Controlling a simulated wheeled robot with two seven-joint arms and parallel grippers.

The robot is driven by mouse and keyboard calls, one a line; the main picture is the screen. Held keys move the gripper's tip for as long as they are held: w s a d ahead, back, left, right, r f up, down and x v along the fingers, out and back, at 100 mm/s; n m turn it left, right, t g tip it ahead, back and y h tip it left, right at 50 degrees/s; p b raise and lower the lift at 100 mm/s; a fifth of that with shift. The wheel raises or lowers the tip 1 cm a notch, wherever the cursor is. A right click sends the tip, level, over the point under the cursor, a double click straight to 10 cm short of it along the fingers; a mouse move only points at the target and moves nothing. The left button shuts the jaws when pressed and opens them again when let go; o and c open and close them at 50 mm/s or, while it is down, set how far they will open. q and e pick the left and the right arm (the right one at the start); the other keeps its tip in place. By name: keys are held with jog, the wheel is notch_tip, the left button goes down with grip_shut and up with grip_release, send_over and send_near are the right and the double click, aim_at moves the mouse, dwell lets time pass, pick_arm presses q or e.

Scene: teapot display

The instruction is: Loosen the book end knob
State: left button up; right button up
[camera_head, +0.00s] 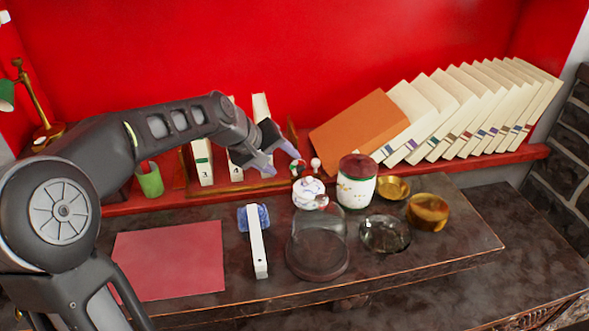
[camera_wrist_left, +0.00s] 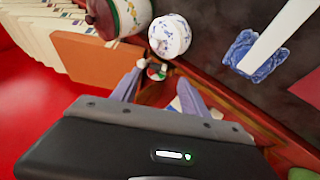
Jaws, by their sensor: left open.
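A small round knob with red, white and green colours (camera_head: 298,169) sits at the front of the wooden book end on the red shelf, beside a small white ball (camera_head: 316,164). It also shows in the left wrist view (camera_wrist_left: 157,71), just beyond and between my fingertips. The book end's upright (camera_head: 292,132) is partly hidden behind my gripper. My left gripper (camera_head: 281,160) is open, its two purple-grey fingers apart and nothing between them. It also shows in the left wrist view (camera_wrist_left: 160,88). I cannot tell whether a finger touches the knob. My right gripper is not in view.
An orange book (camera_head: 355,130) leans right of the knob, with a row of cream books beyond. A white teapot (camera_head: 309,193), a painted jar (camera_head: 356,182) and a glass dome (camera_head: 317,243) stand close in front. White volumes (camera_head: 202,162) stand left.

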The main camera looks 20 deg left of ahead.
aim_at(298, 170)
pick_arm(q)
jog(key=shift+w+a+r, duration=0.1)
jog(key=shift+w+r, duration=0.05)
jog(key=shift+w, duration=0.05)
jog(key=x, duration=0.7)
jog(key=shift+w+f+p, duration=0.25)
jog(key=shift+f+p, duration=0.05)
jog(key=shift+c, duration=0.4)
grip_shut()
